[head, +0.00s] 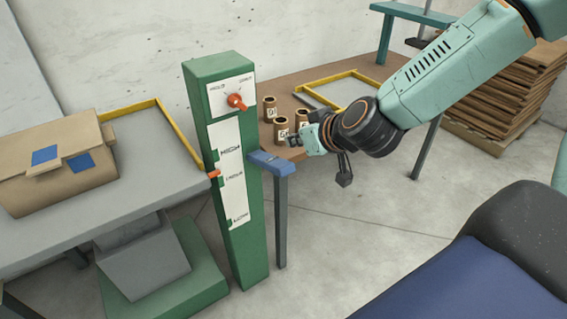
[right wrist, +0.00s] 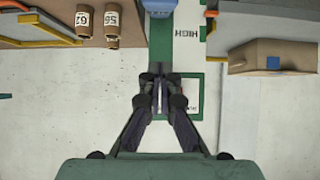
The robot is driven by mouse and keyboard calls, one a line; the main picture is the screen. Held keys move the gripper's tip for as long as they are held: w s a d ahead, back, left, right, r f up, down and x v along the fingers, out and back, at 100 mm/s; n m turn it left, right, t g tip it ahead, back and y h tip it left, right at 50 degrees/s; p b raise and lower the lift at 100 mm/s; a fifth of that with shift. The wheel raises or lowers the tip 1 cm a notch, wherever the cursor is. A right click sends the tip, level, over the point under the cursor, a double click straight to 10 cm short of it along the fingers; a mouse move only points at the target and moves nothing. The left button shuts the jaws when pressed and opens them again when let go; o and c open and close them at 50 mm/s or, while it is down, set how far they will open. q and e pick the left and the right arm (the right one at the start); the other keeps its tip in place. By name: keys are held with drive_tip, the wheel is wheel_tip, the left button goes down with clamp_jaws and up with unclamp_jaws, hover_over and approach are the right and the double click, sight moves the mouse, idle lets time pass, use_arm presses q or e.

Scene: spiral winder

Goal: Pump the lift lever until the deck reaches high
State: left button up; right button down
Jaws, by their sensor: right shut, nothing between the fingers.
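The green post (head: 236,250) stands upright with a white level panel (head: 232,195); its small lettering is hard to read in the head view. A HIGH label (right wrist: 187,32) reads upside down in the right wrist view. A small orange pointer (head: 214,174) sits at the post's left edge, beside the panel's middle label, below the top one. The blue lift lever (head: 270,163) sticks out from the post's right side. The grey deck (head: 150,150) is left of the post. My right gripper (head: 312,140) is shut and empty, above and right of the lever, apart from it. My left gripper is out of view.
A cardboard parcel (head: 55,185) lies on the deck. An orange knob (head: 237,102) is on the post's upper plate. Several brown spools (head: 281,128) and a yellow-edged tray (head: 340,78) are on the brown table behind. Stacked cardboard (head: 510,90) is at the right.

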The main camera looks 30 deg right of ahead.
drive_tip(key=b, duration=0.5)
hover_over(284, 165)
drive_tip(key=w, duration=0.2)
wheel_tip(284, 165, down, 5)
drive_tip(key=shift+s+a+f, duration=0.1)
drive_tip(key=shift+f, duration=0.05)
drive_tip(key=shift+s+f, duration=0.25)
drive_tip(key=shift+f, duration=0.25)
drive_tip(key=shift+s+f, duration=0.25)
drive_tip(key=shift+f, duration=0.25)
drive_tip(key=shift+s+f, duration=0.4)
drive_tip(key=shift+w, duration=0.15)
drive_tip(key=shift+f, duration=0.1)
